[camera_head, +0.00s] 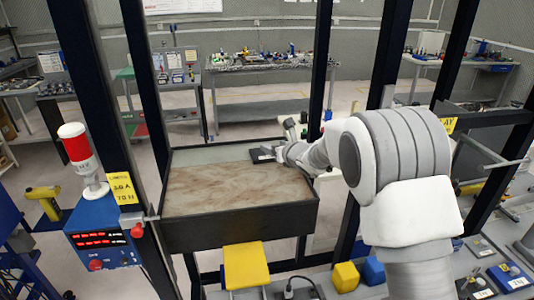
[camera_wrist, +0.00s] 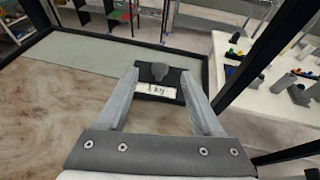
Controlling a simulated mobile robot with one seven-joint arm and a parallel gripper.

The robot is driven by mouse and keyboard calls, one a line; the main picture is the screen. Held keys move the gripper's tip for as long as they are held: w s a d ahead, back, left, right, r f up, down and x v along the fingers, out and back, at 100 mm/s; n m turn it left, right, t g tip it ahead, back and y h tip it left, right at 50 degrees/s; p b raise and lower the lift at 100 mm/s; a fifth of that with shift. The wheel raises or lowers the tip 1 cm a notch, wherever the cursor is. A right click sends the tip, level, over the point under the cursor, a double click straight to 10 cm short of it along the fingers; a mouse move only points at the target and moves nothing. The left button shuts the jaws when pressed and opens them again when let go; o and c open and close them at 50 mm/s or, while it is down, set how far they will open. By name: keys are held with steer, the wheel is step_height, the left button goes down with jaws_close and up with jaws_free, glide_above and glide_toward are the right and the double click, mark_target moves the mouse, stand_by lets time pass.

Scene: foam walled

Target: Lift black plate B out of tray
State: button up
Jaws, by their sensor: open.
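The tray (camera_head: 240,226) is a dark-walled box with a brown, mottled floor and a pale grey strip along its back. A black plate (camera_head: 260,155) lies at the tray's back right corner, partly hidden by my gripper. In the wrist view the black plate (camera_wrist: 145,97) has a grey knob on top and a white label reading "1 kg". No letter B is readable. My gripper (camera_wrist: 160,73) is open, its two fingers on either side of the plate and knob in the picture. I cannot tell whether they touch it. My gripper (camera_head: 285,151) reaches in from the right in the head view.
Dark posts (camera_head: 144,90) stand around the tray. A blue control box (camera_head: 103,240) with a red-and-white lamp (camera_head: 77,148) is at the left. A yellow block (camera_head: 245,266) is in front of the tray.

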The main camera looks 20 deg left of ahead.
mark_target(271, 158)
steer(key=shift+w+a+f+p, duration=0.85)
steer(key=shift+w+a+f, duration=0.1)
steer(key=shift+w+f, duration=0.15)
steer(key=shift+x, duration=0.8)
steer(key=shift+f, duration=0.1)
jaws_close()
steer(key=shift+r, duration=0.3)
